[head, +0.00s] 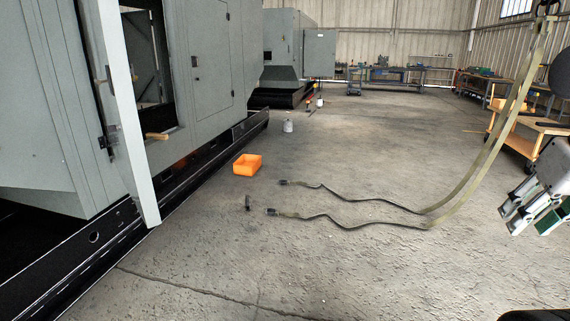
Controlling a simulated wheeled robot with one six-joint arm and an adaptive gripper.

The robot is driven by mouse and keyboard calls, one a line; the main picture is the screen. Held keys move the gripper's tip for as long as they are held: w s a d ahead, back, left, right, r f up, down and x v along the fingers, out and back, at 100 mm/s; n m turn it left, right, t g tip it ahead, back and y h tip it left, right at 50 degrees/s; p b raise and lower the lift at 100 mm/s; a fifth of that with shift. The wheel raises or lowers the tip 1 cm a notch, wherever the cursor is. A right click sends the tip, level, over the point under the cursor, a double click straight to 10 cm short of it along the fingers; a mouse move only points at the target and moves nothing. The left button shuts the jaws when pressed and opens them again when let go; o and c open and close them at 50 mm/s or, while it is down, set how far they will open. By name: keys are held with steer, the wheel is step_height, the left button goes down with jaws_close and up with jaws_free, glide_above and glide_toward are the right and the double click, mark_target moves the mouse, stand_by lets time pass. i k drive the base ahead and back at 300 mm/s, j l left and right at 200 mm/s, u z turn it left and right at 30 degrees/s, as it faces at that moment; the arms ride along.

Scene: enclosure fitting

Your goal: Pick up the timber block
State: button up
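A small tan wooden piece (157,136), which looks like the timber block, lies on the lower sill of the opening in the grey enclosure at the left. It is small in view and its full shape is hard to make out. My gripper (528,214) is at the right edge, pointing down and left, partly cut off by the frame. Its fingers look spread, with nothing seen between them. It is far from the wooden piece, across the open floor.
The enclosure's door (130,120) stands open beside the sill. An orange bin (247,165), a dark small item (248,203) and a grey bottle (288,125) are on the floor. A strap (480,165) hangs at right and trails across the floor. A wooden-topped cart (530,122) stands right.

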mark_target(158, 137)
steer(key=i+l, duration=0.1)
steer(key=i, duration=0.65)
steer(key=i+l, duration=0.1)
steer(key=i, duration=0.6)
steer(key=i+j+u, duration=0.3)
steer(key=i+u, duration=0.15)
steer(key=i, duration=0.3)
steer(key=i+u, duration=0.45)
steer(key=i, duration=0.3)
steer(key=i+l+u, duration=0.25)
steer(key=i+u, duration=0.25)
steer(key=i, duration=0.25)
steer(key=i+u, duration=0.3)
steer(key=i, duration=0.75)
steer(key=i+j, duration=0.1)
steer(key=i, duration=0.4)
steer(key=i+j+z, duration=0.1)
steer(key=i, duration=0.35)
steer(key=i+j, duration=0.15)
steer(key=i, duration=0.35)
steer(key=i+j+z, duration=0.1)
steer(key=i, duration=0.35)
